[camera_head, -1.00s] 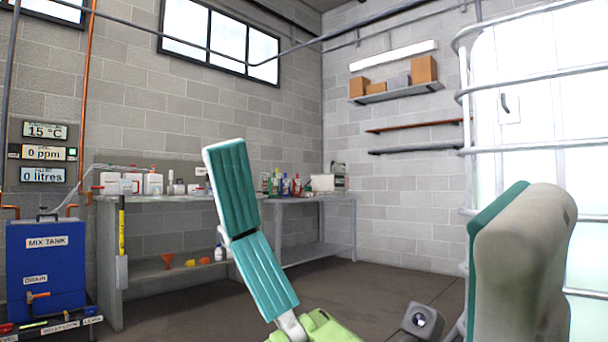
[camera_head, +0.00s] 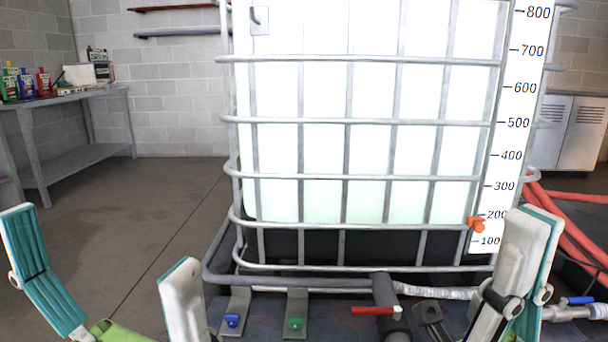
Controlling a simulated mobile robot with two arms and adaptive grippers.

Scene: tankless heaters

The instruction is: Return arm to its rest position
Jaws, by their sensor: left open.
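My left gripper (camera_head: 99,238) is at the lower left of the head view. Its two fingers, with teal ribbed pads, stand wide apart with nothing between them. A light green part shows at its base. My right gripper (camera_head: 533,213) is at the lower right, in front of the tank's scale. Its white and teal fingers appear nearly in line with each other, so the gap between them is unclear. Both grippers point upward in the picture. Most of both arms is out of the frame.
A large white tank (camera_head: 370,150) in a grey pipe cage fills the middle. A scale (camera_head: 507,150) with an orange marker (camera_head: 476,224) stands on its right. Bare floor (camera_head: 130,210) lies left.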

